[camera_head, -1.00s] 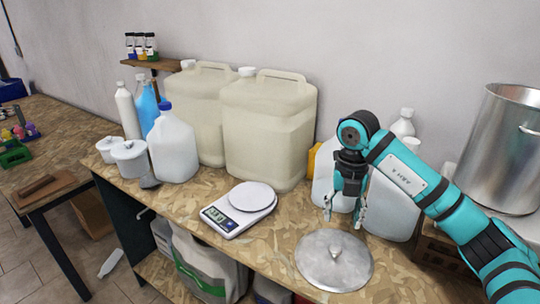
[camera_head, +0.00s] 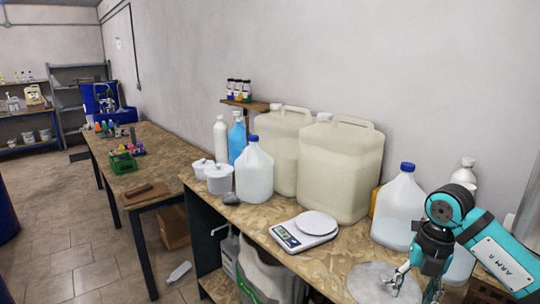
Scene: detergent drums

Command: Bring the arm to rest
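My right arm, teal and black, comes in from the right in the head view. Its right gripper (camera_head: 415,287) points down with its fingers apart and nothing between them. It is over the right side of the round metal lid (camera_head: 370,286) on the worktop, and partly covers it. A clear jug with a blue cap (camera_head: 399,212) stands just behind the gripper. Whether the fingertips touch the lid cannot be told. My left gripper is not in view.
A white scale (camera_head: 304,238) sits on the worktop left of the lid. Two large beige drums (camera_head: 338,170) stand behind it. Left of them are a blue-capped jug (camera_head: 254,175), bottles and white pots. A second table (camera_head: 150,158) and open floor (camera_head: 60,230) lie further left.

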